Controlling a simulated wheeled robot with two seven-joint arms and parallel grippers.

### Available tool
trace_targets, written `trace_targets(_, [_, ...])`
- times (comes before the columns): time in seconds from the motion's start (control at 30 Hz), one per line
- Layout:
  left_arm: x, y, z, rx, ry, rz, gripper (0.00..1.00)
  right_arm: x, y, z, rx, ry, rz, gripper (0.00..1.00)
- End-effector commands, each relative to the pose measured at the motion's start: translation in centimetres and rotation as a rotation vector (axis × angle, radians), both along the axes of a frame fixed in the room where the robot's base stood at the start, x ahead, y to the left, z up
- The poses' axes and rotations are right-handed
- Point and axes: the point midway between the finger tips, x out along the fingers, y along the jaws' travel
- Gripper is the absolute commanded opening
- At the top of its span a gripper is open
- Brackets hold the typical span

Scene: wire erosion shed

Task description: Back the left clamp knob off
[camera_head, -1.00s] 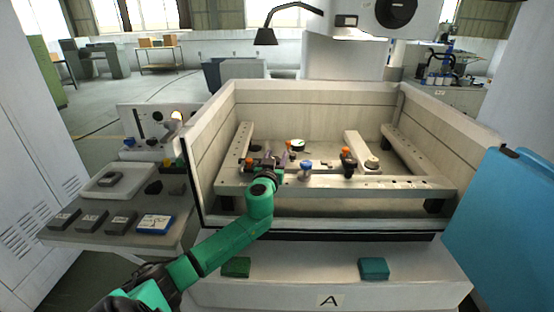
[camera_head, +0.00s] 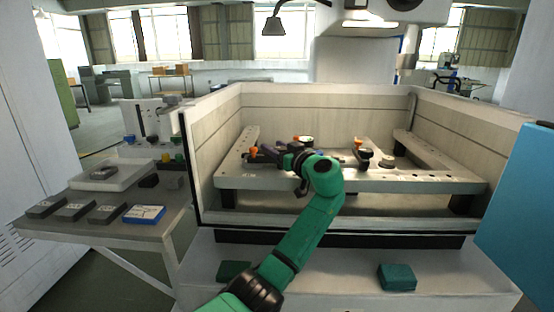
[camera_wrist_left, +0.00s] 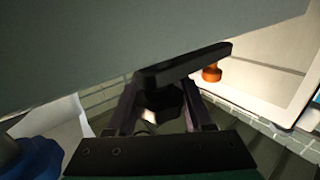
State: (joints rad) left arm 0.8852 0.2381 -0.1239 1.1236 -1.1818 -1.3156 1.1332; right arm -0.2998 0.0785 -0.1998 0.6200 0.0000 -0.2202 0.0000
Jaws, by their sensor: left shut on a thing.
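My left gripper (camera_head: 296,163) reaches over the front rail of the machine tank at the left clamp. In the left wrist view its fingers (camera_wrist_left: 163,108) close around a dark, faceted knob (camera_wrist_left: 165,98) under a dark flat bar (camera_wrist_left: 190,65). I take this to be the left clamp knob; in the head view my wrist hides it. An orange-tipped part (camera_head: 252,151) stands left of the gripper, and another orange tip (camera_head: 297,139) shows behind it. The right clamp (camera_head: 361,155), dark with an orange top, stands apart to the right. My right gripper is not in view.
The pale tank walls (camera_head: 212,135) rise left, right and behind. A side table (camera_head: 95,232) at left holds a tray, several dark blocks and a blue-and-white box (camera_head: 144,214). A blue panel (camera_head: 520,200) stands at right. A blue rounded thing (camera_wrist_left: 30,160) is near in the wrist view.

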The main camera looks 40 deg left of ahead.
Motion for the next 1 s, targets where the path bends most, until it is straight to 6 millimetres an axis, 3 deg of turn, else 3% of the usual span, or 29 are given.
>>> trace_targets(0.2, [-0.17,0.05,0.0,0.002,0.0,0.066,0.0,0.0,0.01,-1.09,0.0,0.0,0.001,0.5])
trace_targets(0.7, [-0.23,0.08,0.17,0.003,-0.001,0.082,0.0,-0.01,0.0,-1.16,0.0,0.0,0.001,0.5])
trace_targets(0.73, [-0.22,0.08,0.17,0.003,-0.001,0.082,0.63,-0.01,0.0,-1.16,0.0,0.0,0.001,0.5])
trace_targets(0.77, [-0.22,0.08,0.17,0.003,-0.001,0.082,0.75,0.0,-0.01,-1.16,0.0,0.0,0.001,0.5])
trace_targets(0.8, [-0.22,0.08,0.16,0.003,-0.001,0.082,0.82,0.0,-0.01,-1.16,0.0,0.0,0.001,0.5])
trace_targets(1.0, [-0.22,0.09,0.09,0.002,0.0,0.082,0.82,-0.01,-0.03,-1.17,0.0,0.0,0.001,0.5])
